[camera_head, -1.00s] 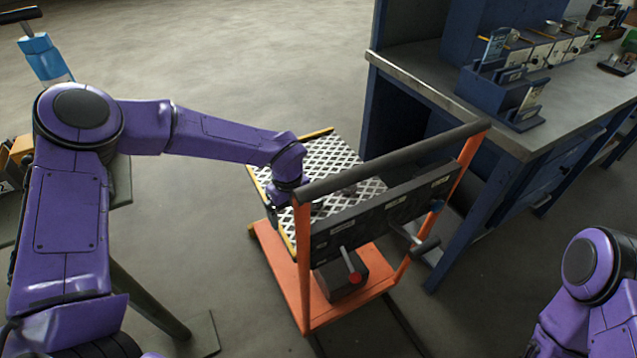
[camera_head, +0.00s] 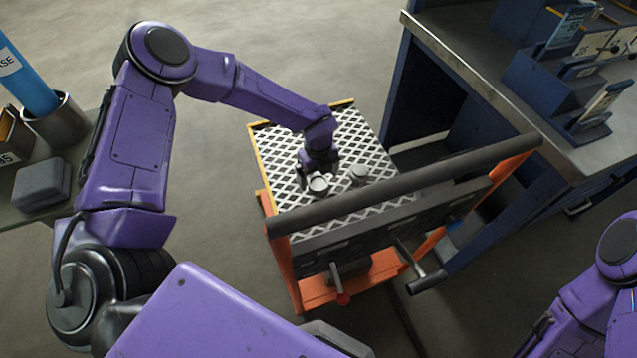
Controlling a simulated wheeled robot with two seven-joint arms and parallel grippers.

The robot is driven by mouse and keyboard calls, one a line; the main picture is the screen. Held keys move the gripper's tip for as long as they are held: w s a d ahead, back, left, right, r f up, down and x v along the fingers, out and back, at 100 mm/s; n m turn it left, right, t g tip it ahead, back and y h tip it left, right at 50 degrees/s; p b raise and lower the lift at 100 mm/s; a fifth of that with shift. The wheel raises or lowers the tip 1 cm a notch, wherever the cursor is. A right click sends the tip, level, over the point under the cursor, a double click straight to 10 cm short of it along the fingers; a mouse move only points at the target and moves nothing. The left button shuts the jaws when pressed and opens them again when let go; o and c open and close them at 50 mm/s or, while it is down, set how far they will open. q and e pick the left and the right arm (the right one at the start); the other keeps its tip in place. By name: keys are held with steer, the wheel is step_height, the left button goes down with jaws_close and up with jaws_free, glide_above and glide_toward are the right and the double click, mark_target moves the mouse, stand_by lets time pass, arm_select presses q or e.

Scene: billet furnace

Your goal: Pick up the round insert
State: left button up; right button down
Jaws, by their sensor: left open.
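Two small round grey pieces sit on the cart's white and dark lattice top (camera_head: 283,193). One round piece (camera_head: 318,185) is just below my left gripper in the picture; the other round piece (camera_head: 359,173) lies a little to its right. I cannot tell from this view which is the round insert. My left gripper (camera_head: 319,168) is open, pointing down close over the lattice beside the nearer piece. Its fingers are small and partly hidden by the wrist, and I cannot tell whether they touch the piece. Only part of my right arm shows at the right edge; its gripper is out of view.
The orange cart (camera_head: 283,257) has a thick dark handle bar (camera_head: 400,190) in front of its top. A blue workbench (camera_head: 470,85) with racks stands to the right. A bench at left holds a metal cup (camera_head: 58,122) and a grey block (camera_head: 42,184). Open floor lies behind the cart.

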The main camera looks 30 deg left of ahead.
mark_target(318, 185)
arm_select(q)
steer(key=shift+w+f, duration=0.1)
steer(key=shift+f, duration=1.25)
steer(key=c, duration=1.6)
steer(key=shift+c, duration=0.5)
steer(key=shift+r, duration=0.1)
